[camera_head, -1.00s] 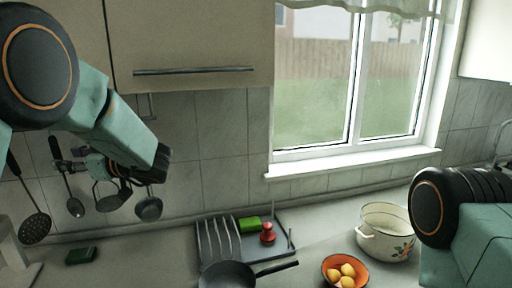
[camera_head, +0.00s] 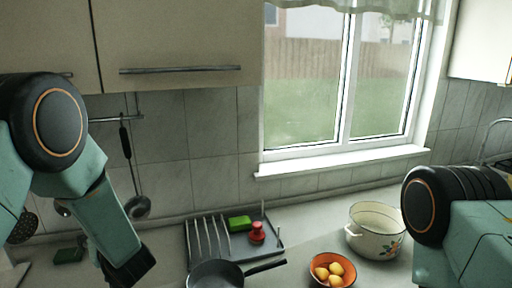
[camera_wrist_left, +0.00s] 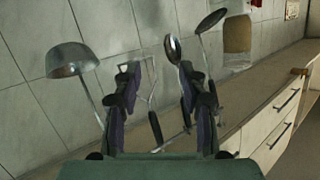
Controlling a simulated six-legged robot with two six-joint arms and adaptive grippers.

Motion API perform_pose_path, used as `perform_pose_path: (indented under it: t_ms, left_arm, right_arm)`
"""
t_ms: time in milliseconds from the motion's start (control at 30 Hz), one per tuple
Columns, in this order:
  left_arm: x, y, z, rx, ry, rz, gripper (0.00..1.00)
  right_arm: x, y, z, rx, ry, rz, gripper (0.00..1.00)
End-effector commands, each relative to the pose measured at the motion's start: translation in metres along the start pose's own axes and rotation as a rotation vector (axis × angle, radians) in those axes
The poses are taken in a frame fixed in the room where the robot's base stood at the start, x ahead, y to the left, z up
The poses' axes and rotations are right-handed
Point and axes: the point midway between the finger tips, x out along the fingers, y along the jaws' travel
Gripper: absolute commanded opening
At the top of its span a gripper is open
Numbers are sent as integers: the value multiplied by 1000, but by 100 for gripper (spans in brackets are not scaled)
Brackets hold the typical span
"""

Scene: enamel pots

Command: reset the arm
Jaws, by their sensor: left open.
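My left arm comes in from the left in the head view, with its wrist pointing down over the counter; its fingers are out of sight there. In the left wrist view my left gripper (camera_wrist_left: 160,95) is open, its two dark fingers apart with nothing held between them. Hanging utensils and the tiled wall show beyond the fingers. My right arm shows at the right edge of the head view, but its gripper is out of frame.
A ladle (camera_head: 138,205) hangs from the wall rail. A rack (camera_head: 260,240) holds a green sponge (camera_head: 239,223) and a red item (camera_head: 257,233), with a dark pan (camera_head: 215,274) in front. An orange bowl (camera_head: 318,280) of yellow things and a white pot (camera_head: 362,238) stand right.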

Motion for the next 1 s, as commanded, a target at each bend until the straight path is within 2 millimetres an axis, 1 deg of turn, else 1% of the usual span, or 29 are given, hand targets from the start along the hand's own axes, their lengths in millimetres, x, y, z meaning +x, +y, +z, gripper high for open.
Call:
perform_pose_path:
  t_ms: [33, 67, 100, 167, 200, 267, 300, 367, 400, 467, 500, 567, 600, 700, 800, 900, 933, 1000]
  left_arm:
    - [-8, 1, 35, 56, -58, 58, 42]
    - [-14, 2, 54, 84, -93, 94, 42]
    - [-23, 2, 80, 120, -140, 141, 42]
    - [-38, 0, 116, 170, -215, 208, 42]
    - [-49, -3, 140, 203, -267, 250, 42]
    - [-68, -9, 174, 248, -349, 309, 42]
    - [-83, -14, 195, 277, -405, 345, 42]
    - [-106, -24, 226, 318, -491, 398, 42]
    - [-122, -31, 245, 344, -551, 429, 42]
    - [-147, -44, 271, 381, -640, 475, 42]
    - [-165, -54, 287, 405, -699, 502, 42]
    - [-190, -68, 306, 436, -783, 539, 42]
    - [-206, -78, 318, 455, -838, 560, 42]
    - [-244, -102, 339, 497, -959, 605, 42]
    - [-280, -125, 354, 534, -1073, 641, 42]
    - [-313, -148, 365, 566, -1180, 671, 42]
    - [-305, -141, 372, 560, -1164, 669, 42]
    - [-301, -138, 384, 558, -1159, 669, 42]
  right_arm:
    - [0, 0, 0, 0, 0, 0, 40]
    - [0, 0, 0, 0, 0, 0, 40]
    - [0, 0, 0, 0, 0, 0, 40]
    - [0, 0, 0, 0, 0, 0, 40]
    - [0, 0, 0, 1, 0, 0, 40]
    - [0, 0, 0, 1, -1, 0, 40]
    - [0, 0, 0, 1, -1, 0, 40]
    - [0, 0, 0, 1, 0, 0, 40]
    - [0, 0, 0, 1, 0, 0, 40]
    - [0, 0, 0, 1, 0, 0, 40]
    - [0, 0, 0, 1, 0, 0, 40]
    - [0, 0, 0, 1, 0, 0, 40]
    - [0, 0, 0, 0, 0, 0, 40]
    - [0, 0, 0, 0, 0, 0, 40]
    - [0, 0, 0, 0, 0, 0, 40]
    - [1, 0, 0, 0, 0, 0, 40]
    - [10, 0, 0, 0, 0, 0, 40]
    - [23, 0, 0, 1, 0, 0, 40]
